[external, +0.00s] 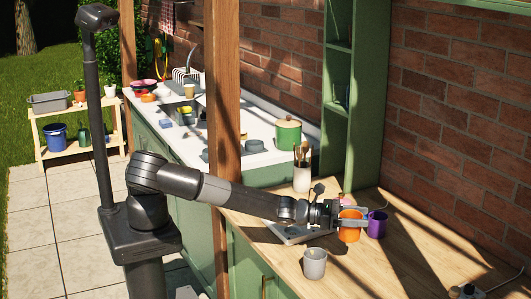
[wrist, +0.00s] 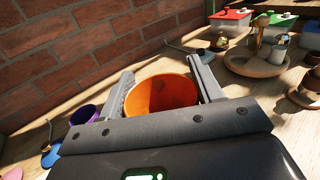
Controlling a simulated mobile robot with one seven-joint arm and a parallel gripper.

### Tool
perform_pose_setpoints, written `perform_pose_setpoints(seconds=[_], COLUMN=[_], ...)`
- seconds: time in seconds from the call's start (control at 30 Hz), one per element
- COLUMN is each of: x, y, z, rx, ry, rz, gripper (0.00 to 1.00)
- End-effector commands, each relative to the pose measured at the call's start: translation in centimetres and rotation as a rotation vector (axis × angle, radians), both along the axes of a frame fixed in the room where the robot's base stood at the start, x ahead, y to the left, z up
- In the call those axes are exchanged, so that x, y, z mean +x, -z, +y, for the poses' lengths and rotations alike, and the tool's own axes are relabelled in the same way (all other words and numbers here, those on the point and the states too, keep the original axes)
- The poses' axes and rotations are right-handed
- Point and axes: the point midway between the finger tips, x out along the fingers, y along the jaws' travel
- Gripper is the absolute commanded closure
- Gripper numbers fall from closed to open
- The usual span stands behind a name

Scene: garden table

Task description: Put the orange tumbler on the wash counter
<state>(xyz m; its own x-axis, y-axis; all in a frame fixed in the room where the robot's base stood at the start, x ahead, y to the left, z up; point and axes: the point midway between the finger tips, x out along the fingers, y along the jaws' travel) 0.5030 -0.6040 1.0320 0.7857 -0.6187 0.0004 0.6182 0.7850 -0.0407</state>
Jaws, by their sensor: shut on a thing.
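The orange tumbler (external: 349,232) is at the wooden table (external: 430,262) near the brick wall. My gripper (external: 350,218) is shut on it, with one finger on each side. In the wrist view the orange tumbler (wrist: 162,93) shows its open rim between the two fingers of my gripper (wrist: 165,88), and it looks empty. I cannot tell whether its base touches the table. The wash counter (external: 277,154) is the white worktop with a sink beyond the wooden post, to the left of the table.
A purple cup (external: 377,225) stands close on the tumbler's right. A grey cup (external: 314,263) stands in front, and a utensil holder (external: 302,178) behind. A wooden post (external: 222,130) rises beside the wash counter. A green pot (external: 288,134) and dishes take up part of the counter.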

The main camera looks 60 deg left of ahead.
Motion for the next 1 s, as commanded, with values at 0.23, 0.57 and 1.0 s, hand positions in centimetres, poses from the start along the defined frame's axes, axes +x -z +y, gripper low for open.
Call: perform_pose_setpoints(seconds=[0.23,0.57,1.0], x=[-0.1,-1.5,-5.1], y=[-0.6,-6.1,-7.1], z=[0.5,9.7,21.9], rx=[-0.001,-0.004,0.0], ry=[0.0,0.002,0.03], rz=[0.0,0.006,0.003], gripper=[0.67,0.67,0.67])
